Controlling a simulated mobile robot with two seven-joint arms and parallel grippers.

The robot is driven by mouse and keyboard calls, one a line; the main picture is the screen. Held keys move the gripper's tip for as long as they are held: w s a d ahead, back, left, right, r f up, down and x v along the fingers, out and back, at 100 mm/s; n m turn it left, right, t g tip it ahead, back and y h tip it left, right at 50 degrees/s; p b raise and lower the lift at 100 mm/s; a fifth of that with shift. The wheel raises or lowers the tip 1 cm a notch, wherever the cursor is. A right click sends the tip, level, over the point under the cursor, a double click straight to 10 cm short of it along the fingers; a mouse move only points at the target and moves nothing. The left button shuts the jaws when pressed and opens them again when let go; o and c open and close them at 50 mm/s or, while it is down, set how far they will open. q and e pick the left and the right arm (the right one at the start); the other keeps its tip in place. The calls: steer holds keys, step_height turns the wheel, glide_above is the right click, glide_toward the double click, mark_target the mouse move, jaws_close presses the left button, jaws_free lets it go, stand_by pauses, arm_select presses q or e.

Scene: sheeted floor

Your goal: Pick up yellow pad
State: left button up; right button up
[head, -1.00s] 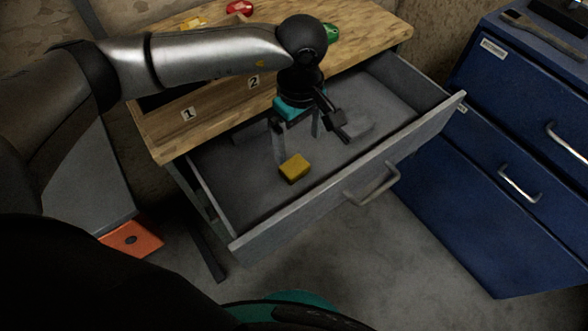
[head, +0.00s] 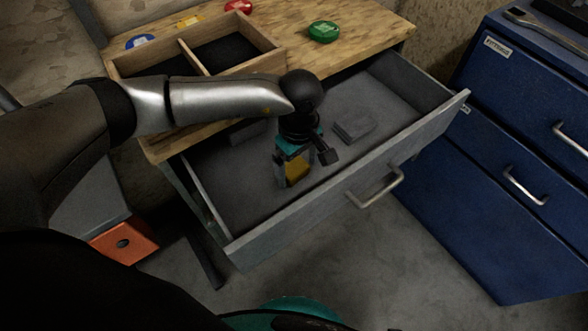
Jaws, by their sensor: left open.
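The yellow pad (head: 296,171) is a small block on the floor of the open grey drawer (head: 240,200), near its left front part. My left gripper (head: 294,174) reaches down into the drawer from above. It is open, with its fingers at the pad, one on the left and one on the right. The upper part of the pad is partly hidden by the gripper. I cannot tell whether the fingers touch it. My right gripper does not show.
Grey pads (head: 354,126) lie farther back right in the drawer. A wooden divided tray (head: 192,56) stands on the bench top, with a green disc (head: 324,31) to its right. A blue cabinet (head: 500,130) stands at the right. The drawer's front wall is raised.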

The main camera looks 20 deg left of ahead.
mark_target(298, 170)
arm_select(q)
steer(key=c, duration=1.2)
steer(key=shift+r, duration=0.1)
steer(key=shift+c, duration=0.2)
steer(key=shift+r, duration=0.15)
step_height(298, 170, up, 5)
steer(key=shift+f+p, duration=0.2)
steer(key=shift+p, duration=0.6)
step_height(298, 170, up, 5)
steer(key=shift+r+p, duration=0.1)
steer(key=shift+p, duration=0.45)
steer(key=o, duration=0.8)
steer(key=c, duration=0.6)
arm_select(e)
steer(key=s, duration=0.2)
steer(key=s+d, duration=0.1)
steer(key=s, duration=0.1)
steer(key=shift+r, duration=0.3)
